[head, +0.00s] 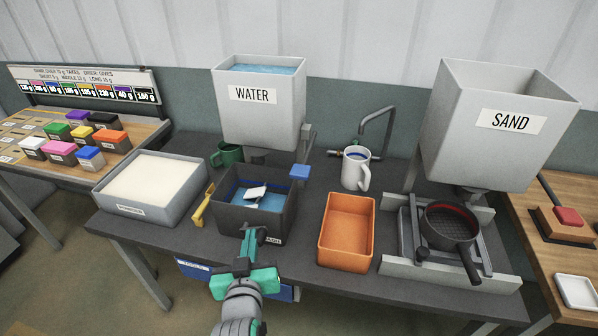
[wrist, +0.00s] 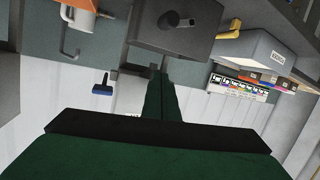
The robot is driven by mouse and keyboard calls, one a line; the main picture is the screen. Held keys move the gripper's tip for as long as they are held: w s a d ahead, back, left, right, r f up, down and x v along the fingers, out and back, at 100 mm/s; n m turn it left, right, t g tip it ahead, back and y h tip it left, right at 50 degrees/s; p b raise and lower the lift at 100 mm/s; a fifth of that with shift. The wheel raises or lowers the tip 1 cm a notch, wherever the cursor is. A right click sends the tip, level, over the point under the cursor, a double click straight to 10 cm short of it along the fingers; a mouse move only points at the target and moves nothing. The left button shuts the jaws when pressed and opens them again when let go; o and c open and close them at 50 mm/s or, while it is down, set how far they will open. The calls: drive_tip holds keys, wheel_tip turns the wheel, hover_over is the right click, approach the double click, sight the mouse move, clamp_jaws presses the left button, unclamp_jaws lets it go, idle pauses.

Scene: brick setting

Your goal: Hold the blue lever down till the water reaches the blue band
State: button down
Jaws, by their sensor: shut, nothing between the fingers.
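The blue lever (head: 300,171) sticks out at the right of the water hopper (head: 232,110), above the dark bin's back right corner. It also shows in the wrist view (wrist: 103,85), left of the fingers and apart from them. The dark bin (head: 237,220) stands below the hopper and holds light blue water (head: 270,203) with a white scoop-like piece (head: 255,192) in it. A darker blue band (head: 272,181) runs along its inner back wall, above the water. My gripper (head: 249,236) is shut and empty at the bin's front; its fingers (wrist: 161,90) are together.
A white mug (head: 352,170) stands under a bent tap pipe (head: 378,118), right of the lever. An orange bin (head: 346,235) stands right of the dark bin. A yellow-handled tool (head: 202,205) and a pale-filled tray (head: 150,185) are on the left.

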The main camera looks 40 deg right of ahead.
drive_tip(key=s+d+r+m+g+h, duration=0.1)
drive_tip(key=d+r, duration=0.3)
drive_tip(key=r, duration=0.4)
drive_tip(key=s+d+r+m+g+h, duration=0.1)
drive_tip(key=d+r+m+h, duration=0.1)
drive_tip(key=d+r, duration=0.3)
wheel_tip(320, 180, up, 4)
drive_tip(key=shift+s+f+m+g, duration=0.15)
drive_tip(key=shift+m+g, duration=0.25)
drive_tip(key=shift+m, duration=0.5)
drive_tip(key=shift+d, duration=0.1)
drive_tip(key=w+d+f, duration=0.6)
drive_tip(key=d, duration=0.1)
drive_tip(key=shift+w+d+f, duration=0.15)
drive_tip(key=shift+d+f, duration=0.05)
drive_tip(key=shift+f, duration=0.05)
